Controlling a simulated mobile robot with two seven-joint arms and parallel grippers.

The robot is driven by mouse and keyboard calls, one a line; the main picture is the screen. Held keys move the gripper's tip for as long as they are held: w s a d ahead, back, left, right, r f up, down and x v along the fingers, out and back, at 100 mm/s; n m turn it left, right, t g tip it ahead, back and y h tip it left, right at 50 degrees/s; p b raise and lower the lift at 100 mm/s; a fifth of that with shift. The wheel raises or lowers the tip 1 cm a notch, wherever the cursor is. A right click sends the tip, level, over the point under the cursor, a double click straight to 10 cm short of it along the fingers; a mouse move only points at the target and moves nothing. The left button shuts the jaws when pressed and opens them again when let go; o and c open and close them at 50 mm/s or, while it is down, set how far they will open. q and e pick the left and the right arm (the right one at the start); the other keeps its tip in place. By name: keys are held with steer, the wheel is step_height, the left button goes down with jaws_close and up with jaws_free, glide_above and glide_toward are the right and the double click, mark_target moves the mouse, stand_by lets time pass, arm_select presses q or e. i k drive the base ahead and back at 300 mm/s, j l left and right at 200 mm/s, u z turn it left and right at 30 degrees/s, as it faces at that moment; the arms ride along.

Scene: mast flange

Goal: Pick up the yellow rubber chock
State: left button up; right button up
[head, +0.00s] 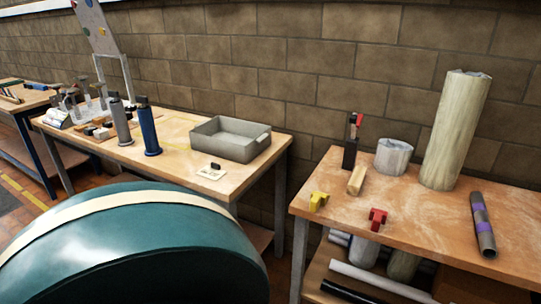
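A small yellow chock (319,201) sits near the left front corner of the right wooden table (415,222). It looks blocky with a raised part on top. The two are apart. Neither of my grippers shows in the head view.
Behind the yellow chock are a wooden block (356,180), a black holder (350,155), a grey roll (393,157) and a tall pale roll (455,130). A dark tube (482,225) lies right. A large green rounded body (140,250) fills the lower left. The left table holds a grey bin (230,140).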

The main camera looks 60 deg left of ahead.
mark_target(318, 198)
steer(key=u, duration=1.5)
